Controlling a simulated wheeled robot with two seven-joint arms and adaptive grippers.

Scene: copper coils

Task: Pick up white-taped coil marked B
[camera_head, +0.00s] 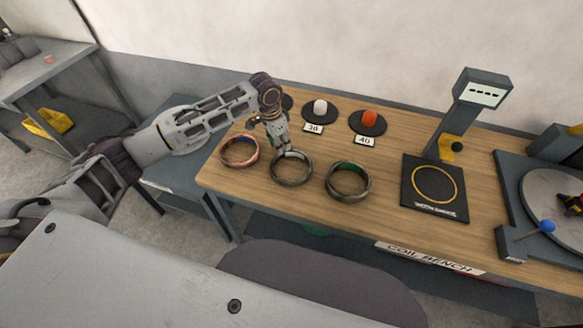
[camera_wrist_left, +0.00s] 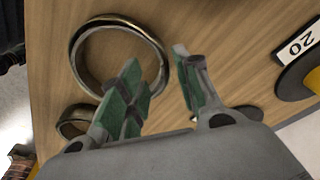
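Three ring-shaped coils lie in a row on the wooden bench. The left coil (camera_head: 226,160) is copper with blue and red patches, the middle coil (camera_head: 292,184) is dark grey, and the right coil (camera_head: 349,197) has green on it. No letter B or clear white tape can be made out. My left gripper (camera_head: 283,149) points down at the far rim of the middle coil. In the left wrist view my gripper (camera_wrist_left: 156,62) is open, with a coil's rim (camera_wrist_left: 90,29) passing between its fingers. Contact and height are unclear. My right gripper is out of view.
A black mat with a yellow ring (camera_head: 435,207) and a post with a display (camera_head: 484,90) stand to the right.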

